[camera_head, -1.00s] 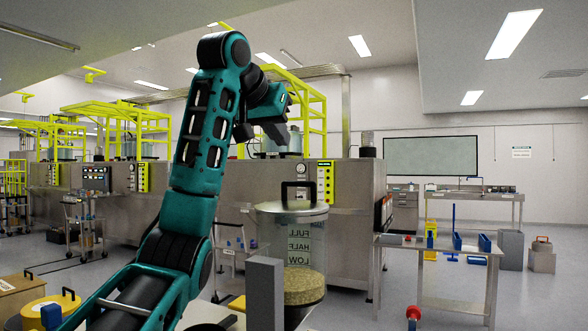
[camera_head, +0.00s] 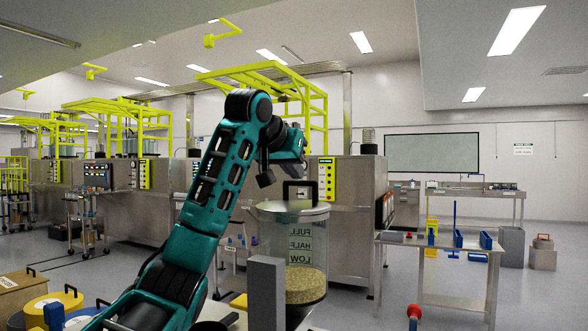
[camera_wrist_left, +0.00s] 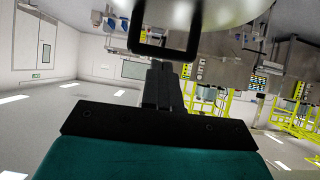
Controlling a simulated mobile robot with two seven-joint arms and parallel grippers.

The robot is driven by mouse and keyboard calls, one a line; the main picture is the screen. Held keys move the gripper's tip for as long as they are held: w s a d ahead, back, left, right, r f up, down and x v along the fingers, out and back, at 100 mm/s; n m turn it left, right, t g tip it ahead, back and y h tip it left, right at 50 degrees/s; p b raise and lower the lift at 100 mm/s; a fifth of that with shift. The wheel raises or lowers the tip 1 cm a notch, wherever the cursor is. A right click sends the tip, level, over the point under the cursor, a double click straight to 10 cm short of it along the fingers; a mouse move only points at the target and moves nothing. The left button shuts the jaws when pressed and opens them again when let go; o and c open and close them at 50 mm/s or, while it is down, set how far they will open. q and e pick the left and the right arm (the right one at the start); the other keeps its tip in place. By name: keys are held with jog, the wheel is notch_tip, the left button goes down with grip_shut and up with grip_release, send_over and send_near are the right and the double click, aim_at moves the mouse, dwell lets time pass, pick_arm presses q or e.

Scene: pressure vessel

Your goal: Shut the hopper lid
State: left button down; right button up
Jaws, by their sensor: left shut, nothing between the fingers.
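The hopper (camera_head: 306,284) is a clear round vessel marked FULL, HALF and LOW, with tan grains in its lower part. Its pale round lid (camera_head: 292,210) is at the vessel's top and looks about level; I cannot tell whether it is fully seated. A black loop handle (camera_head: 300,184) stands up from the lid. My left gripper (camera_head: 266,180) is shut and empty, just left of the handle in the head view. In the left wrist view, the gripper (camera_wrist_left: 163,85) points towards the handle (camera_wrist_left: 166,52), with part of the lid (camera_wrist_left: 228,10) behind. Contact with the handle is unclear. My right gripper is not in view.
A grey upright block (camera_head: 266,292) stands in front of the hopper and hides part of it. Yellow round lids (camera_head: 52,308) lie at the lower left.

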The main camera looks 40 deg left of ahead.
pick_arm(q)
jog(key=shift+f+b, duration=0.3)
jog(key=shift+f, duration=0.25)
jog(key=shift+w+a+f, duration=0.1)
jog(key=shift+w+f, duration=0.15)
jog(key=shift+r, duration=0.1)
jog(key=v, duration=1.3)
jog(key=shift+s, duration=0.2)
